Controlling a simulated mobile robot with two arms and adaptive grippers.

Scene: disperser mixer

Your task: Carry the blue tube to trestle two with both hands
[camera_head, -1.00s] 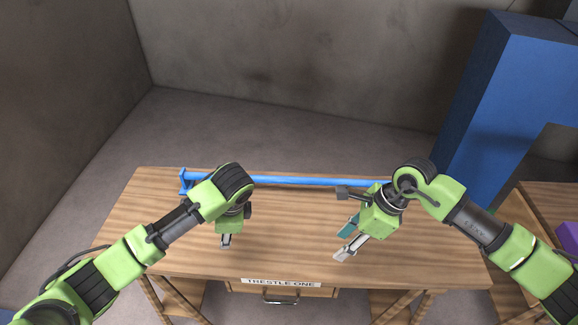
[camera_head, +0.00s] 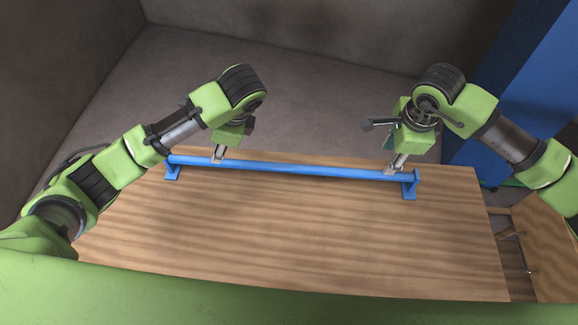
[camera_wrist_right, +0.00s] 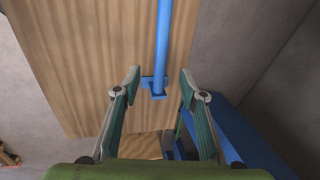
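The blue tube (camera_head: 290,168) lies level across the far side of the wooden table, with a blue bracket (camera_head: 410,185) near its right end and another (camera_head: 172,170) near its left end. My left gripper (camera_head: 217,158) points down at the tube near its left end; its fingertips are too small to tell open from shut. My right gripper (camera_head: 393,169) points down at the tube just inside the right bracket. In the right wrist view its two fingers (camera_wrist_right: 160,78) stand apart, one on each side of the tube's line, with nothing gripped.
The bare wooden table top (camera_head: 290,235) is clear in front of the tube. A tall blue structure (camera_head: 535,85) stands behind at the right. Another wooden surface (camera_head: 545,245) is at the right, across a gap. Grey walls enclose the back and left.

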